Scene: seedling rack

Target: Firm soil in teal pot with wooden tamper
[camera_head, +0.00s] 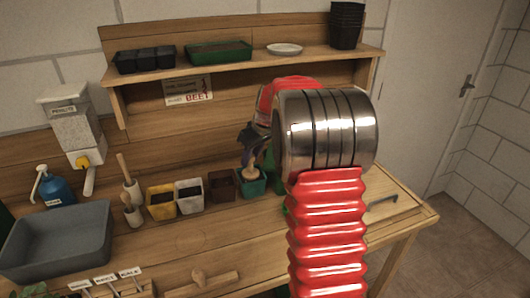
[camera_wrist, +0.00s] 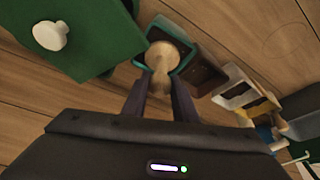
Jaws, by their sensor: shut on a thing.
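The teal pot (camera_head: 254,188) stands at the right end of a row of square pots on the bench. It also shows in the wrist view (camera_wrist: 184,67), its rim around the tamper's round foot. The wooden tamper (camera_wrist: 160,75) is pale and upright, with its foot at the pot's mouth. I cannot tell whether the foot touches the soil. My gripper (camera_wrist: 160,100) is shut on the tamper's handle, above the pot. In the head view the tamper (camera_head: 252,172) shows below my gripper. The soil is mostly hidden by the foot.
Brown (camera_head: 222,186), white (camera_head: 189,197) and yellow (camera_head: 161,202) pots stand left of the teal pot. A green object with a white knob (camera_wrist: 51,35) is close on the other side. A grey basin (camera_head: 58,240) is far left. A shelf (camera_head: 240,60) runs above.

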